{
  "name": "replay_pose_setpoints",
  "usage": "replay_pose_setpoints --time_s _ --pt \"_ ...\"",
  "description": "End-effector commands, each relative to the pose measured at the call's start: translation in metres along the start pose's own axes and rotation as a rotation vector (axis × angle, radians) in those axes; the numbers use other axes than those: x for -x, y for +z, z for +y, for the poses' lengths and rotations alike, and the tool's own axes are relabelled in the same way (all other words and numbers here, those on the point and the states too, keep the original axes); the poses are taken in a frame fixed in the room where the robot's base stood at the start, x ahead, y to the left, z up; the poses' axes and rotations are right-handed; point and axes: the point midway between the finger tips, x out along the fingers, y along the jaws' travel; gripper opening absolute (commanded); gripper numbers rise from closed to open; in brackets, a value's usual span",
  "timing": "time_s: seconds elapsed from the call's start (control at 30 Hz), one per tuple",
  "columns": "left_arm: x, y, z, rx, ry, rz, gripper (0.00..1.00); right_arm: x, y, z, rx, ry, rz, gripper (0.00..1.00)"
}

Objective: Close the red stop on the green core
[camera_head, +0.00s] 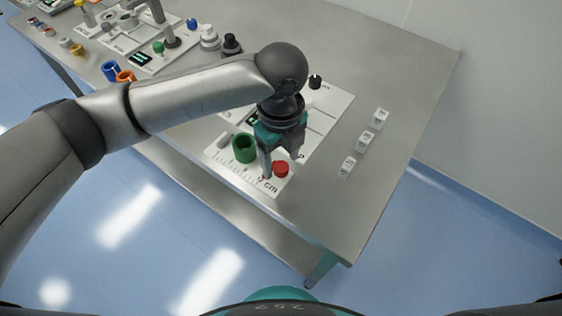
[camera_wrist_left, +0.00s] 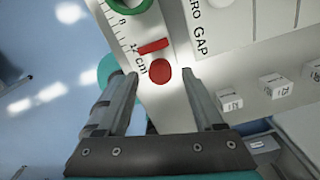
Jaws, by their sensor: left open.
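The green core (camera_head: 244,148) is a hollow ring on the white board with a cm scale, near the table's front edge. In the left wrist view the green core (camera_wrist_left: 129,5) is cut off at the top edge. The red stop (camera_head: 281,169) sits on the scale to the right of the core, with a gap between them. In the left wrist view the red stop (camera_wrist_left: 160,72) shows a round top and a bar beside it. My left gripper (camera_head: 282,164) is open above the stop, its fingers on either side of it. My right gripper is not in view.
Three white labelled blocks (camera_head: 365,142) stand in a row right of the white board (camera_head: 333,106). Blue and orange rings (camera_head: 118,73) and several fittings fill the table's left end. The right part of the steel table (camera_head: 410,75) is clear.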

Motion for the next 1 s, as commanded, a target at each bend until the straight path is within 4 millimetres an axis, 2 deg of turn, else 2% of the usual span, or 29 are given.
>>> replay_pose_setpoints --time_s 0.1,0.4,0.93,1.0 --pt "-0.008 -0.0001 -0.0001 0.0 -0.001 0.0 0.69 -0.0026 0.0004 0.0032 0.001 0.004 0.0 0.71" --pt "-0.0091 -0.0001 -0.0002 0.0 -0.001 0.0 0.69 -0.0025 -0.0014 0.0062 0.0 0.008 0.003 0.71" --pt "-0.0087 -0.0001 -0.0002 0.0 0.0 0.0 0.09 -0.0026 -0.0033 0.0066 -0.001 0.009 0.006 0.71" --pt "-0.0086 0.0003 0.0 0.0 0.0 0.0 0.07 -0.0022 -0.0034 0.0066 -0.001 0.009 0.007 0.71"
